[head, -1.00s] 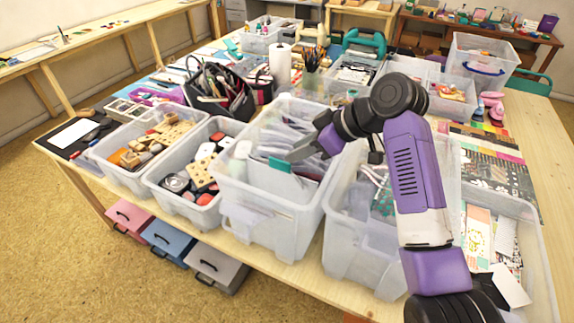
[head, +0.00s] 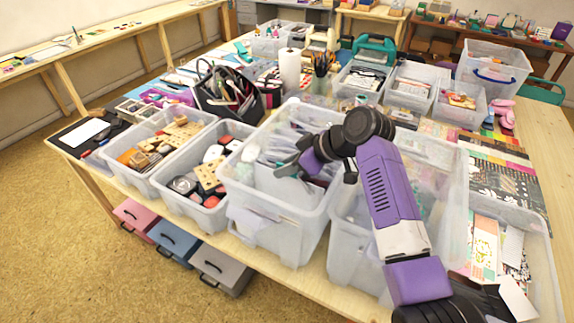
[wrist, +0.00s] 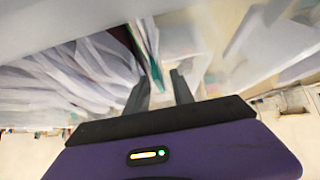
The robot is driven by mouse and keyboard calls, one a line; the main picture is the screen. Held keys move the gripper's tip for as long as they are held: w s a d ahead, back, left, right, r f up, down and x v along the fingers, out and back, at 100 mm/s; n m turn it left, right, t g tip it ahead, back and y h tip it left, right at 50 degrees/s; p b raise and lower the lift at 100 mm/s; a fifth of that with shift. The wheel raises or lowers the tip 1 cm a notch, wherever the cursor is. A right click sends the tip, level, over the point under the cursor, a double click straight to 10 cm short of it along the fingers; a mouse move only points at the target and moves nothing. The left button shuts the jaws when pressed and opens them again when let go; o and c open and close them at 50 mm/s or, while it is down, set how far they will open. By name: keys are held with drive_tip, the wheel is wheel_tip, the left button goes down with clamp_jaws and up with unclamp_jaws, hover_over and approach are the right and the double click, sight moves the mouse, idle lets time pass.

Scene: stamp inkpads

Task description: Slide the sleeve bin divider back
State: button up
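The sleeve bin (head: 262,224) is a tall clear box at the middle front of the table, with plastic sleeves (head: 285,138) packed inside. A pale divider panel (head: 282,190) stands in its front part. My gripper (head: 284,168) is low over the bin, at the divider's top edge, and hides that edge in the head view. In the wrist view my two fingers (wrist: 161,76) stand apart with a gap. A thin teal strip (wrist: 156,72), seen edge-on, lies between or just beyond the fingertips. Contact cannot be told. Sleeves (wrist: 60,80) lie to the left there.
A bin of stamps and inkpads (head: 205,180) stands to the left, and a bin of wooden stamps (head: 150,155) beyond it. Another clear bin (head: 362,250) stands close on the right, under my arm. A black caddy (head: 228,98) is behind.

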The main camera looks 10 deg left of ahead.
clamp_jaws()
idle(1.3)
